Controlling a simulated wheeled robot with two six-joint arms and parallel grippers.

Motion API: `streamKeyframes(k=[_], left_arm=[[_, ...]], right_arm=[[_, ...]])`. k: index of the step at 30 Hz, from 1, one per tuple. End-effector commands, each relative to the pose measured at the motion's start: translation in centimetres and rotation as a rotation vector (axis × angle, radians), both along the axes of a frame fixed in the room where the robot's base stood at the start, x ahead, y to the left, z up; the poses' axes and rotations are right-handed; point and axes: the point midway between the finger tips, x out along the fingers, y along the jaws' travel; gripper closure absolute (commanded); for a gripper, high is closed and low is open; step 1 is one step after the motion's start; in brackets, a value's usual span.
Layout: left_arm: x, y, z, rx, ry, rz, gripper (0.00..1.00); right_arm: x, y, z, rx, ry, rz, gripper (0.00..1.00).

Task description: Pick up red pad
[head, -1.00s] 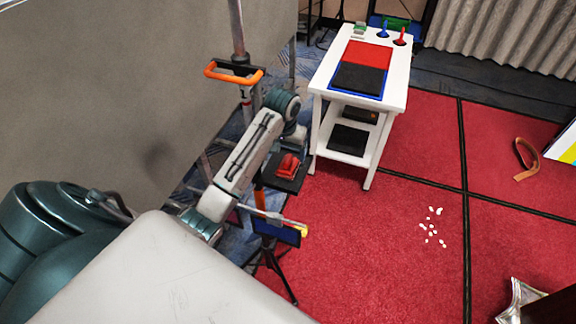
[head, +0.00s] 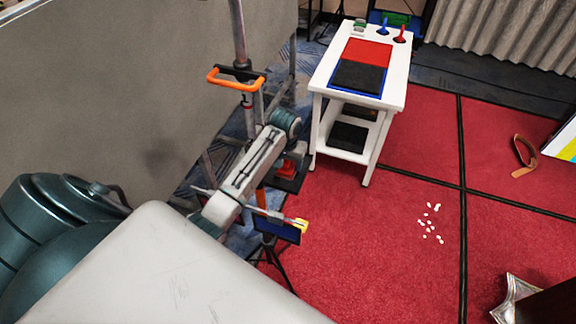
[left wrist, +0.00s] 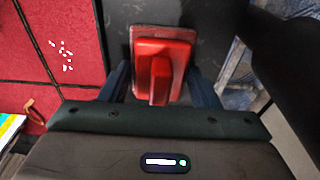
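A red pad with a raised grip bar (left wrist: 174,50) lies on a dark flat surface in the left wrist view. In the head view the red pad (head: 287,168) shows small, partly hidden by my left arm. My left gripper (left wrist: 159,76) is open, with one dark finger on each side of the pad's grip bar. I see a gap between the bar and each finger. In the head view my left gripper is mostly hidden by its own arm. My right gripper is in neither view.
A white table (head: 317,75) stands behind to the right, with a red panel (head: 368,50) and a black panel (head: 357,75) on top. An orange handle (head: 236,80) and a tripod (head: 277,250) with a dark blue plate stand close to my left arm.

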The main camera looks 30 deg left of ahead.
Motion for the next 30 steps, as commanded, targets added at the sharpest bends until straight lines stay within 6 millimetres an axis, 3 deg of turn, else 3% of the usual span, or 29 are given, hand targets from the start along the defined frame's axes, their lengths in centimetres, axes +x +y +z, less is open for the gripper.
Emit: streamKeyframes(k=[2, 14, 21, 30], left_arm=[[0.0, 0.0, 0.0, 0.000, 0.000, 0.000, 0.66], [0.1, 0.0, 0.5, 0.000, -0.002, 0.000, 0.67], [0.1, 0.0, 3.4, 0.002, -0.007, 0.000, 0.67], [-5.9, -4.6, 3.6, -0.003, -0.003, -0.002, 0.67]], right_arm=[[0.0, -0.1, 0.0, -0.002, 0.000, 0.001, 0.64], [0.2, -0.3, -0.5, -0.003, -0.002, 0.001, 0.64], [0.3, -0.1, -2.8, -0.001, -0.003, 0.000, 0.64], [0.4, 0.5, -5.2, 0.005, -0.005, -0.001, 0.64]])
